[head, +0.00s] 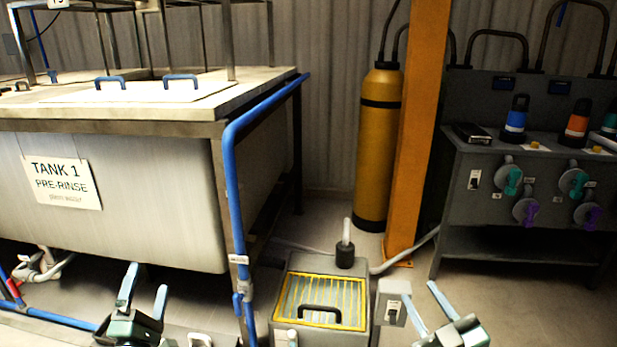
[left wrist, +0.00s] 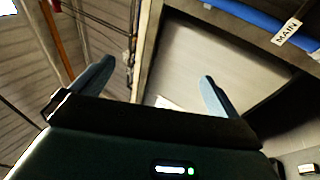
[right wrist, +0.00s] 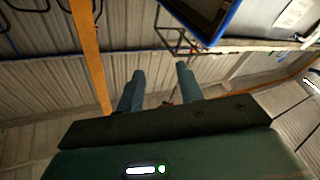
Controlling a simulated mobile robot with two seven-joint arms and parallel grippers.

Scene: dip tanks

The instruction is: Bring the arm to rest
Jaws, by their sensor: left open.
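My left gripper (head: 144,285) is low in the head view, in front of the grey tank labelled TANK 1 PRE-RINSE (head: 130,225). Its fingers point up and stand wide apart. In the left wrist view, the left gripper (left wrist: 155,78) has nothing between its fingers. My right gripper (head: 421,296) is low at the right of the head view, just right of a small switch box. Its fingers are apart, and in the right wrist view the right gripper (right wrist: 160,72) shows a narrower, empty gap. Most of both arms is out of view.
A floor box with a yellow-edged grate (head: 322,291) stands between my grippers. The switch box (head: 391,303) is beside it. A blue pipe (head: 231,180) runs down the tank's corner. Behind are a yellow cylinder (head: 379,150), an orange post (head: 417,130) and a valve bench (head: 535,165).

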